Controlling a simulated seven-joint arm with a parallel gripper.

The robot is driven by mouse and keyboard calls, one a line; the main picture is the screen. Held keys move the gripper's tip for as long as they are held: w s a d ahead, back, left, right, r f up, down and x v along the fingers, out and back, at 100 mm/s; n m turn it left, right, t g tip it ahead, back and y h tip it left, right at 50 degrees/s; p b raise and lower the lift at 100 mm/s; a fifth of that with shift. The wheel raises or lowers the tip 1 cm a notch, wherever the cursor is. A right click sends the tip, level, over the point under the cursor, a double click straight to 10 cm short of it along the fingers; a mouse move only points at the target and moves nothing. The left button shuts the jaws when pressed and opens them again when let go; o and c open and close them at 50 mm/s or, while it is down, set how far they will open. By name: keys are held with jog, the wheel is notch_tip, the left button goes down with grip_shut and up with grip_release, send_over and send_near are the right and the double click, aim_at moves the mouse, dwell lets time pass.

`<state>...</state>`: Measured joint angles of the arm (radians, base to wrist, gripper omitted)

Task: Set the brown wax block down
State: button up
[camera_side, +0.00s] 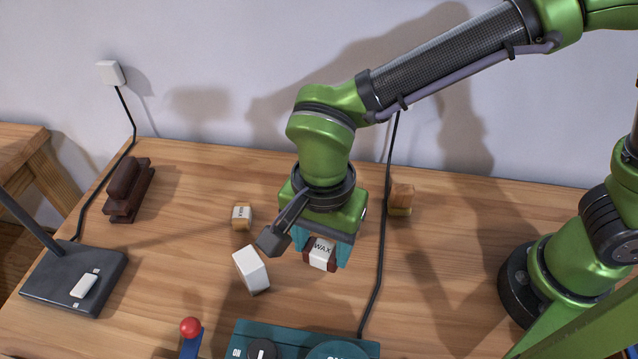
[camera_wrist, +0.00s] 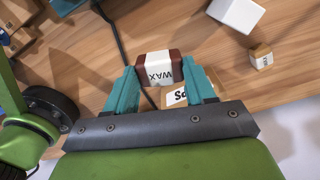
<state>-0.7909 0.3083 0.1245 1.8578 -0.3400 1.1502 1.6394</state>
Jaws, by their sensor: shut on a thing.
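The brown wax block (camera_side: 321,255) is dark reddish-brown with a white band reading "WAX". My gripper (camera_side: 325,252) points down with its teal fingers shut on the block's sides. In the wrist view the wax block (camera_wrist: 159,69) sits between the tips of my gripper (camera_wrist: 160,80). The block appears to be held above the wooden table (camera_side: 420,290). Its underside and the exact gap to the table are hard to tell.
A white block (camera_side: 251,270) and a small labelled wooden block (camera_side: 242,217) lie left of my gripper. A wooden block (camera_side: 401,198) stands behind right, past a black cable (camera_side: 382,255). A teal panel with knobs (camera_side: 300,340) and a red-balled lever (camera_side: 190,327) are in front.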

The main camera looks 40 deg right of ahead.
jog(key=w+d+f+m, duration=0.1)
jog(key=w+d+m, duration=0.2)
jog(key=w, duration=1.1)
jog(key=w+d+m, duration=0.3)
jog(key=w, duration=1.1)
notch_tip(320, 180, down, 10)
jog(key=shift+s+a+r, duration=0.1)
jog(key=shift+a+r, duration=0.05)
jog(key=shift+r, duration=0.1)
jog(key=shift+f, duration=0.2)
jog(key=o, duration=1)
